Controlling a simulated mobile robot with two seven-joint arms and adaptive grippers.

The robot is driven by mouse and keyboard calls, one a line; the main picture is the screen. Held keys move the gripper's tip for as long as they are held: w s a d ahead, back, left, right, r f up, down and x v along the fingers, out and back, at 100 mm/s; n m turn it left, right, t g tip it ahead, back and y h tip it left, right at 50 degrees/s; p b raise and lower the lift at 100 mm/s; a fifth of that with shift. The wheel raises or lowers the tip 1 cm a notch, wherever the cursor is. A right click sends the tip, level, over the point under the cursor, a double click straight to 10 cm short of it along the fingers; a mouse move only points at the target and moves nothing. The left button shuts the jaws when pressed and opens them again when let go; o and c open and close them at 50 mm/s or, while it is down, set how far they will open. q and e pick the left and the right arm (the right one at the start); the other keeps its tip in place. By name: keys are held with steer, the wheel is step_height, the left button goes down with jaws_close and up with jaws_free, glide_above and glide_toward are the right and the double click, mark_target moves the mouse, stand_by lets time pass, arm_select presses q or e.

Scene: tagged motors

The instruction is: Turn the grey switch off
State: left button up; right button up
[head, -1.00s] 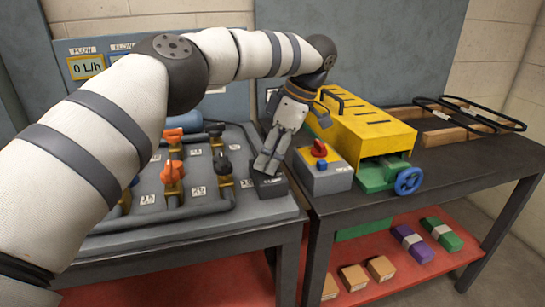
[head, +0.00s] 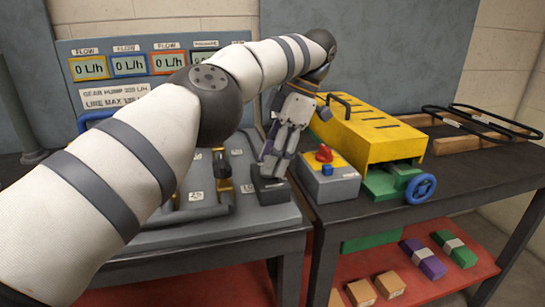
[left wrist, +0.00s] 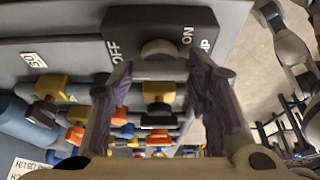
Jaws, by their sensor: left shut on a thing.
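The grey switch is a rounded knob (left wrist: 160,48) on a dark box (left wrist: 125,22) in the left wrist view. OFF is marked on the left of the knob and ON on the right. In the head view the box (head: 268,190) sits at the right front corner of the grey panel. My left gripper (head: 271,167) points down at it. In the left wrist view my left gripper (left wrist: 160,66) has a finger on each side of the knob and is shut on it. The fingers partly hide the knob's sides. My right gripper is not seen.
Valves and pipes (head: 200,198) stand left of the switch, partly behind my left arm. A grey box with a red knob (head: 324,154) stands close on the right. Beyond it is a yellow machine (head: 375,132) with a blue handwheel (head: 420,188).

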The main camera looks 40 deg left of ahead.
arm_select(q)
steer(key=shift+f, duration=0.1)
steer(key=o, duration=1.2)
steer(key=shift+c, duration=0.2)
